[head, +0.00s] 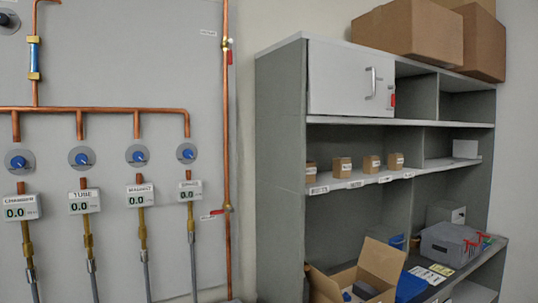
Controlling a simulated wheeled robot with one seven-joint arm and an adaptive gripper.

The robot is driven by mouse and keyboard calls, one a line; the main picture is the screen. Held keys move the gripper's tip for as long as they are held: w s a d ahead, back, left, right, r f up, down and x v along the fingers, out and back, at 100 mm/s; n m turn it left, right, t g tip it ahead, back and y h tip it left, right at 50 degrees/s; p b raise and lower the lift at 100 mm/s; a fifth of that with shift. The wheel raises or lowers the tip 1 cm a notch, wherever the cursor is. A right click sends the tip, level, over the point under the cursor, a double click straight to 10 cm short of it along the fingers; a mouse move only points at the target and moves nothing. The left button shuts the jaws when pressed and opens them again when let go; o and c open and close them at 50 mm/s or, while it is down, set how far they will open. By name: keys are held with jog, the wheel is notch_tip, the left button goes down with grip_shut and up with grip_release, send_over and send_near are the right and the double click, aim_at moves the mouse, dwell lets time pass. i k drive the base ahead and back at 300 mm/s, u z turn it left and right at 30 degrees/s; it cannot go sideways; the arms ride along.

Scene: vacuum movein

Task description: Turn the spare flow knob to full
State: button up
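The spare flow knob (186,154) is a small blue knob on a round grey plate. It is the rightmost in a row of similar knobs on the grey wall panel, under the copper manifold pipe. The display below it (190,191) has a label that appears to read SPARE, and it shows 0.0. The knob's pointer direction is too small to tell. My gripper is not in view.
Knobs for magnet (137,154), tube (82,157) and chamber (19,161) sit to the left; their displays read 0.0. A vertical copper pipe (226,130) with red-handled valves runs to the right. A grey shelf unit (280,160) stands further right, holding boxes.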

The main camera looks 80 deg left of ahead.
aim_at(187, 154)
jog(key=z, duration=0.65)
jog(key=k, duration=1.6)
jog(key=u, duration=1.6)
